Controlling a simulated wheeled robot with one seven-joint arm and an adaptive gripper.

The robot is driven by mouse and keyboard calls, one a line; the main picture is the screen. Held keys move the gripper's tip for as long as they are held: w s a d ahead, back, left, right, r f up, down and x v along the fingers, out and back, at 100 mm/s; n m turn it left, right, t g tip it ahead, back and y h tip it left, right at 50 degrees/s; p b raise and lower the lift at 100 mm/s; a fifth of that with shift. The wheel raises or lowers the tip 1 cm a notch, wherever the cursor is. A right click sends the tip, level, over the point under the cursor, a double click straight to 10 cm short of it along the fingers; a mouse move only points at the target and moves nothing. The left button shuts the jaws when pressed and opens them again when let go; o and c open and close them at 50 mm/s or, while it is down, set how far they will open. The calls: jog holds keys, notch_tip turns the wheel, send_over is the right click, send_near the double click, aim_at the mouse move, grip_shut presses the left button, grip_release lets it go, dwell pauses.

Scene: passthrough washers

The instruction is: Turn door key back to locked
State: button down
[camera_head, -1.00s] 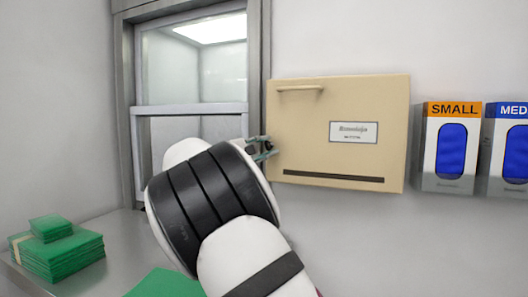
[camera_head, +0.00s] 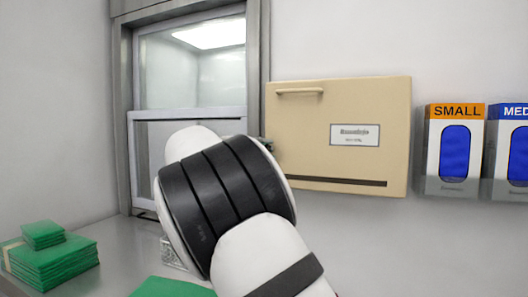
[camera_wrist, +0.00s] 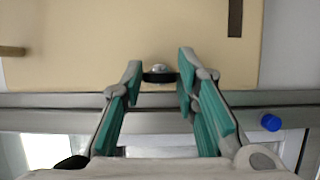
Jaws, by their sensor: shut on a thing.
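The key (camera_wrist: 160,78) shows in the wrist view as a small dark bar under a round silver lock (camera_wrist: 159,68) at the beige cabinet's edge. My gripper (camera_wrist: 160,72) has its two teal-padded fingers on either side of the key and is shut on it. The key's turn angle is hard to tell. In the head view my white and black arm hides most of the gripper and the key. The beige cabinet (camera_head: 300,130) hangs on the wall with its door closed, a handle at top left and a label on its front.
A metal-framed pass-through window (camera_head: 185,113) stands left of the cabinet. Glove boxes marked SMALL (camera_head: 455,150) and MED (camera_head: 508,155) hang at the right. Green stacks (camera_head: 50,262) lie on the metal counter (camera_head: 125,240). A blue knob (camera_wrist: 270,122) shows in the wrist view.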

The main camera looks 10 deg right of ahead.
jog(key=c, duration=1.2)
grip_release()
jog(key=shift+c, duration=0.2)
jog(key=v, duration=1.2)
